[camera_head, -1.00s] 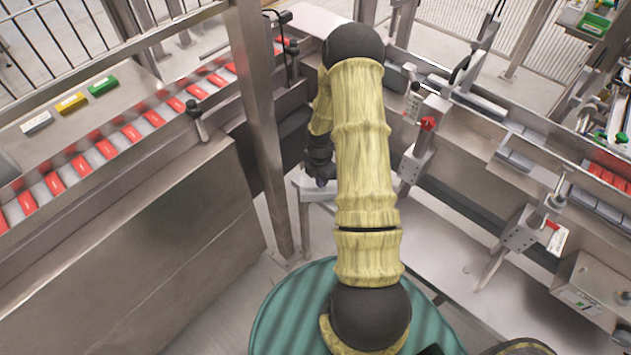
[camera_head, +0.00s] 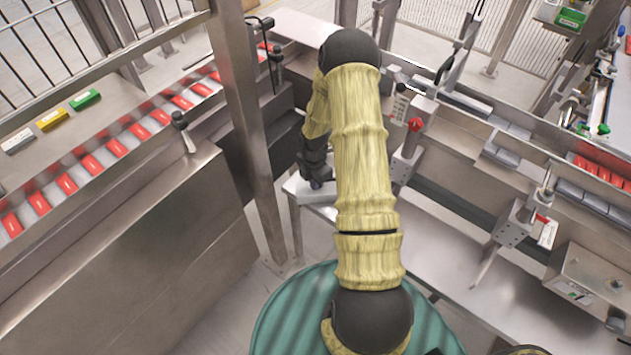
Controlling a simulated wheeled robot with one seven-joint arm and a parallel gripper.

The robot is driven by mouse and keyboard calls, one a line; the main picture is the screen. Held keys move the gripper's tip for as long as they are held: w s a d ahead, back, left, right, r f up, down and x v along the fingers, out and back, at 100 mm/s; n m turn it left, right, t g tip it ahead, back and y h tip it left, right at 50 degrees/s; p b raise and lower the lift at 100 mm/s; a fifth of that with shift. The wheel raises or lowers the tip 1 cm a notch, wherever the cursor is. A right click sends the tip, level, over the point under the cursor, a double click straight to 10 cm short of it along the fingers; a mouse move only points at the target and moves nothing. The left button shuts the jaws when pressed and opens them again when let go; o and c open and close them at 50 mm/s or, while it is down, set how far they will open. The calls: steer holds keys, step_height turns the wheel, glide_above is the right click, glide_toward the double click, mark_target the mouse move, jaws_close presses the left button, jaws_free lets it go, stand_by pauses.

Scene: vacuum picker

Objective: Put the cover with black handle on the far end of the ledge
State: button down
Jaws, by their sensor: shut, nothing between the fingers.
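My arm reaches forward and bends down on its far side. My gripper (camera_head: 316,182) is small and dark, partly hidden behind my own forearm, and is shut and empty. The ledge runs along the right-hand machine toward the lower right. I cannot make out a cover with a black handle for certain; the grey piece may be it, but no handle shows clearly.
A steel post (camera_head: 246,120) stands close left of my gripper. A conveyor with red packs (camera_head: 92,165) runs along the left. A bracket with a red knob (camera_head: 415,125) and another bracket (camera_head: 515,227) rise beside the ledge. The ledge's middle looks bare.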

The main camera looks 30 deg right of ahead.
mark_target(304, 196)
steer(key=shift+a, duration=0.45)
steer(key=a, duration=0.3)
steer(key=shift+s+f, duration=0.1)
steer(key=shift+s, duration=0.2)
step_height(304, 196, up, 10)
steer(key=shift+d+b, duration=0.25)
steer(key=shift+b, duration=0.05)
steer(key=shift+s, duration=0.1)
